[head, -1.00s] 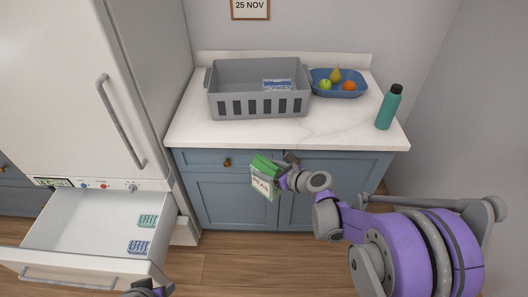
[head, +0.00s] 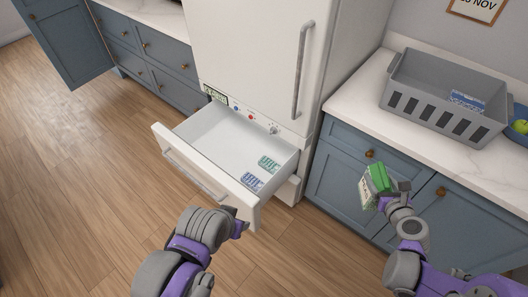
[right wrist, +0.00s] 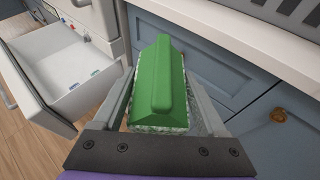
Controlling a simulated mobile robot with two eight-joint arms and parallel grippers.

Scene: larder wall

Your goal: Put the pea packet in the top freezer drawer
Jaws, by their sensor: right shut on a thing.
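The green and white pea packet (head: 376,182) is held in my right gripper (head: 388,190), in front of the blue cabinet doors and to the right of the freezer. In the right wrist view the packet's green top (right wrist: 157,80) sits between the two fingers (right wrist: 160,110). The top freezer drawer (head: 196,146) is pulled open; it also shows at the left of the right wrist view (right wrist: 62,66). Inside it, at its right end, lie a green-marked packet (head: 267,164) and a blue-marked packet (head: 253,181). My left gripper (head: 240,229) is near the drawer's front corner; its fingers are unclear.
A grey basket (head: 436,107) holding a blue and white packet (head: 466,102) stands on the white counter (head: 358,103). A blue fruit bowl (head: 516,129) is partly cut off at right. A blue cabinet door (head: 66,42) stands open at far left. The wooden floor is clear.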

